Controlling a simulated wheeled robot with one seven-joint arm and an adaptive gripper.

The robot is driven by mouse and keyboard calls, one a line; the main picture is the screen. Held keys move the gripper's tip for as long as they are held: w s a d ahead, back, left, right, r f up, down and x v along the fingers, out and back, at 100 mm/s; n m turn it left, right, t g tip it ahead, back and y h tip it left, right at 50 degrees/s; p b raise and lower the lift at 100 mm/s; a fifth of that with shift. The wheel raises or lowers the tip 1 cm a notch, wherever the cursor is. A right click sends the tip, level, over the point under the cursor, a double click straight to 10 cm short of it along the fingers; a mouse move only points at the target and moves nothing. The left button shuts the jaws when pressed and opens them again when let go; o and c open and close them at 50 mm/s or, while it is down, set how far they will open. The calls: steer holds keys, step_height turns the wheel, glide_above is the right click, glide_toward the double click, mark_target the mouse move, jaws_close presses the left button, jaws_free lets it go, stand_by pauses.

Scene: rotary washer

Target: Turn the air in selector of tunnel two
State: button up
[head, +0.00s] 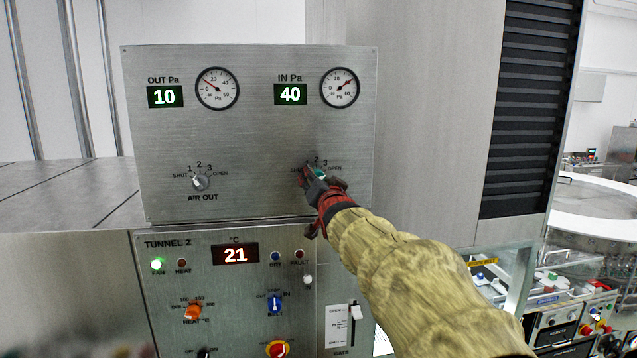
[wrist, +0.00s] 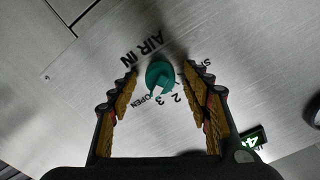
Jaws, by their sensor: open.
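The air in selector is a teal round knob (wrist: 159,75) on the steel panel, with AIR IN, 2, 3 and OPEN lettered around it upside down in the wrist view. In the head view a bit of its teal (head: 320,175) shows, mostly hidden by my gripper (head: 313,179). In the wrist view my gripper (wrist: 163,78) is open, its two ridged fingers apart on either side of the knob, with visible gaps. The knob's exact pointer position is hard to tell. The panel below reads TUNNEL 2.
The air out selector (head: 200,183) sits at the left of the same panel. Above, the IN Pa display (head: 290,94) reads 40 and the OUT Pa display (head: 165,97) reads 10, each beside a dial. Below is the control panel with a gate slider (head: 355,311) and several knobs.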

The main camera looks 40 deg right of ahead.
steer(key=shift+s, duration=0.1)
steer(key=v, duration=1.2)
stand_by(0.4)
steer(key=s+a+f+n+g+y+b, duration=0.1)
steer(key=s+a+f+n+g+y, duration=0.15)
steer(key=f, duration=0.75)
steer(key=s+a+f+n+g+y, duration=0.1)
steer(key=s+f+g, duration=0.3)
steer(key=f, duration=0.5)
steer(key=s+a+f+n+g+y+b, duration=0.1)
steer(key=s+a+f+n+y+b, duration=0.2)
steer(key=a+f, duration=0.8)
steer(key=s+a+f+n+g+y+b, duration=0.2)
steer(key=s+a+f+n+b, duration=0.4)
steer(key=s+a+f, duration=0.4)
steer(key=shift+s+a+f+y+b, duration=0.3)
steer(key=shift+a+f+y+b, duration=0.35)
steer(key=shift+a, duration=2.2)
